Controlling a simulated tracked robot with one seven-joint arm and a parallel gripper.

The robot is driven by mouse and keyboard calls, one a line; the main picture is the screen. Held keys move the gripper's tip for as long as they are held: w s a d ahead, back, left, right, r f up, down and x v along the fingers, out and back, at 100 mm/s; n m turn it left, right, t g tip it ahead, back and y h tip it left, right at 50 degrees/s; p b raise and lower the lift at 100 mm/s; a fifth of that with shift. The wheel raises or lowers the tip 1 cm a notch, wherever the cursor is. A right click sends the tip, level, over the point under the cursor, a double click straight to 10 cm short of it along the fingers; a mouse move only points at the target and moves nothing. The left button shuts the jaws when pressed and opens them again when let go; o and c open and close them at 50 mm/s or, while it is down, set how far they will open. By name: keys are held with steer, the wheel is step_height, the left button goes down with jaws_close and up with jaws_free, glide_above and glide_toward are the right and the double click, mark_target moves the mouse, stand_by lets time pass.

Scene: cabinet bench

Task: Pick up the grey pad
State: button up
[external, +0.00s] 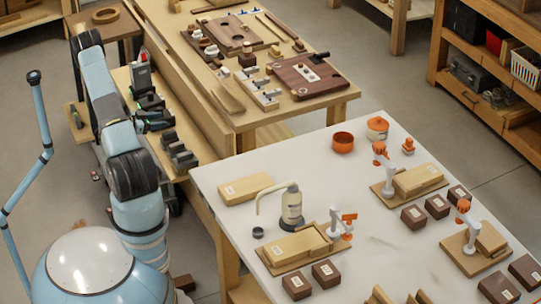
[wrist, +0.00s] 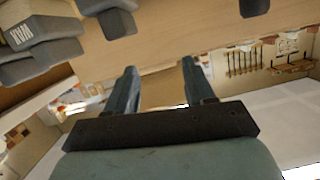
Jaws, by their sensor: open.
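Several dark grey blocks (external: 176,150) sit on the narrow left bench in the external view. Another small grey piece (wrist: 117,22) is at the top, and one more (wrist: 253,7) is at the top right edge. I cannot tell which of them is the grey pad. My gripper (wrist: 157,78) is open in the wrist view, its two fingers apart with nothing between them. The grey pieces are off to its sides and ahead, apart from the fingers. In the external view I cannot make out the gripper.
A wooden bench (external: 335,102) holds boards and small tools. A white table (external: 375,250) in front carries wooden boxes, dark blocks, a bottle (external: 291,208) and orange-and-white fixtures. Shelves (external: 488,110) are at the right.

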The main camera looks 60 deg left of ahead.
mark_target(173, 131)
steer(key=s+d+f+n+t, duration=0.1)
steer(key=s+d+f+t, duration=0.2)
steer(key=s+f, duration=0.4)
steer(key=shift+h, duration=0.3)
steer(key=w, duration=0.4)
steer(key=w+r, duration=0.1)
steer(key=w, duration=0.7)
steer(key=shift+w+a+r, duration=0.15)
steer(key=shift+w+a, duration=0.05)
jaws_close()
